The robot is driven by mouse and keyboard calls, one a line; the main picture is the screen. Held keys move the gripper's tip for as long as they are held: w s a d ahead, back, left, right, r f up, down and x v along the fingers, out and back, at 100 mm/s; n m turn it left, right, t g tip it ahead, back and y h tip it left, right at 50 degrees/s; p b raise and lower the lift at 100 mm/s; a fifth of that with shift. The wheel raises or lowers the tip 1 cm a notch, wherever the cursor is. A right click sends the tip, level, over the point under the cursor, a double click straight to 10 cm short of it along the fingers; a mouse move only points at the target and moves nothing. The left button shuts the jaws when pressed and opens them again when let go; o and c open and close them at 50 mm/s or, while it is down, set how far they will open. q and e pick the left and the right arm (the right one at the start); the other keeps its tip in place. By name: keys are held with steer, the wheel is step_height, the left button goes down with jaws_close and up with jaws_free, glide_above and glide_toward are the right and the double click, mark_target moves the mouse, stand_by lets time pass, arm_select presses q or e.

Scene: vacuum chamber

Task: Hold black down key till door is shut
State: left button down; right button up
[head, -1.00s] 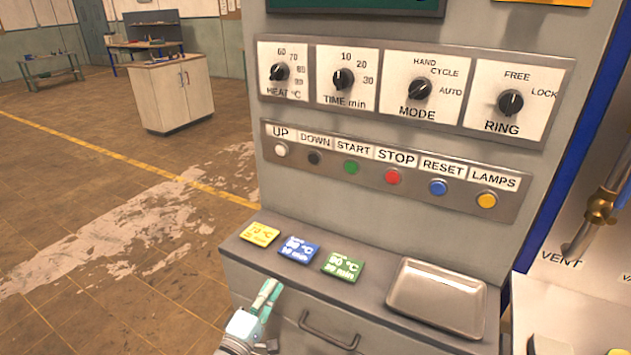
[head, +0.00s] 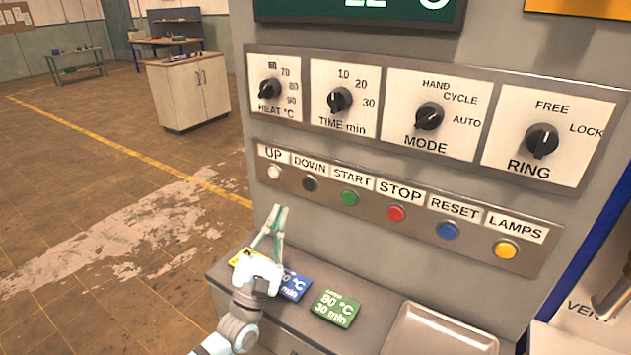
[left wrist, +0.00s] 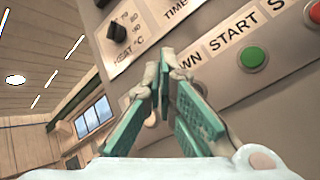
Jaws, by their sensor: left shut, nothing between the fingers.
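The black DOWN key (head: 310,184) is a dark round button in the key row, under its DOWN label and between the white UP key (head: 274,172) and the green START key (head: 349,198). My left gripper (head: 279,210) is shut and empty, its fingers pointing up just below the UP and DOWN keys. In the left wrist view the shut fingertips (left wrist: 166,85) cover part of the DOWN label, and the black key is hidden behind them. I cannot tell any contact with the panel. The door is not in view. My right gripper is not in view.
Red STOP (head: 397,213), blue RESET (head: 448,230) and yellow LAMPS (head: 506,249) keys continue the row. Four knobs, including MODE (head: 428,117), sit above. Coloured cards, such as the green one (head: 335,308), and a metal tray (head: 440,335) lie on the ledge below.

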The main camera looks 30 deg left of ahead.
mark_target(308, 185)
arm_select(q)
steer(key=w+b, duration=0.5)
steer(key=w, duration=0.3)
steer(key=shift+a, duration=0.3)
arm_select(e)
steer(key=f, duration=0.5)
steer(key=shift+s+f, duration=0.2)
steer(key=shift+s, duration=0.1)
arm_select(q)
steer(key=shift+w+b, duration=0.1)
steer(key=shift+b, duration=0.2)
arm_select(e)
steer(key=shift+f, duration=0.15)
arm_select(q)
steer(key=shift+w+b, duration=0.4)
steer(key=shift+b, duration=0.05)
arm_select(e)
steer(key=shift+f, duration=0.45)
